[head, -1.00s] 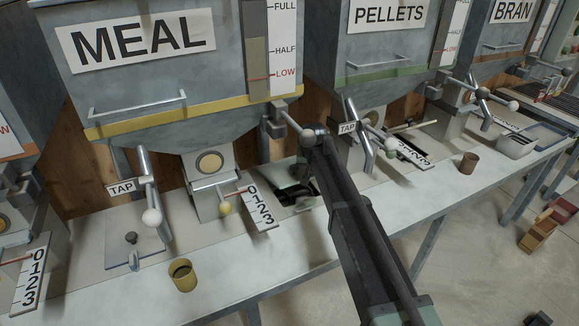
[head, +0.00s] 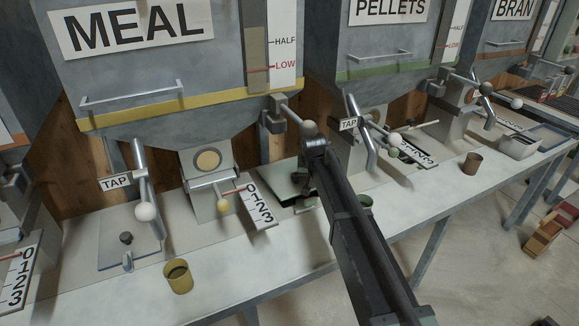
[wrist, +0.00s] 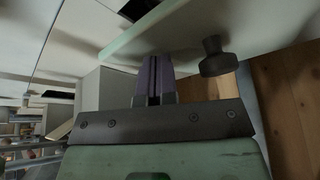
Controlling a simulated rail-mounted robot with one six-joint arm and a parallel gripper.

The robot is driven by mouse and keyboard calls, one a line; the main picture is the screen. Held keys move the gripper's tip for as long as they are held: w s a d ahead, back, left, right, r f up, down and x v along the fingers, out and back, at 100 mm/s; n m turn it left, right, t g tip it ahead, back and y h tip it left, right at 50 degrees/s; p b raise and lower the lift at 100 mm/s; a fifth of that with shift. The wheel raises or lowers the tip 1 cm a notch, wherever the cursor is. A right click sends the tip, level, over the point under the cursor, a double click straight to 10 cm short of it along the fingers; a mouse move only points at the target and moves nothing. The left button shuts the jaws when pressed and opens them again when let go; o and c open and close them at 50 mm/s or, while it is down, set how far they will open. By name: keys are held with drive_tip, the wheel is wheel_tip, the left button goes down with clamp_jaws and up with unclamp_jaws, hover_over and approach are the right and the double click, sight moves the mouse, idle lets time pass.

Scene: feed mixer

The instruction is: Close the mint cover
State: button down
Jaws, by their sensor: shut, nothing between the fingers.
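The mint cover (wrist: 150,32) shows in the wrist view as a pale plate with a mint edge and a dark round knob (wrist: 218,58). In the head view, a pale plate (head: 292,181) sits by a dark opening in the bench, partly hidden by my arm; it appears to be the same cover. My gripper (wrist: 154,60) is shut and empty, its purple fingers side by side, with the tips close to the cover's edge. I cannot tell whether they touch it. In the head view my forearm hides most of the gripper.
A yellow cup (head: 178,276) is at the bench front. The front bench (head: 275,255) is mostly clear.

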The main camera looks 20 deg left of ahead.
sight(312, 186)
drive_tip(key=shift+s+d+f+b, duration=0.1)
drive_tip(key=shift+f+b, duration=0.8)
drive_tip(key=shift+f, duration=0.1)
drive_tip(key=shift+s+d+f+b, duration=0.1)
drive_tip(key=shift+f+b, duration=0.8)
drive_tip(key=shift+f, duration=0.1)
drive_tip(key=shift+s+d+r+p, duration=1.3)
drive_tip(key=shift+d+r, duration=0.05)
drive_tip(key=shift+d, duration=0.25)
drive_tip(key=shift+s+d+r+p, duration=1.3)
drive_tip(key=shift+d, duration=0.25)
drive_tip(key=shift+f, duration=0.1)
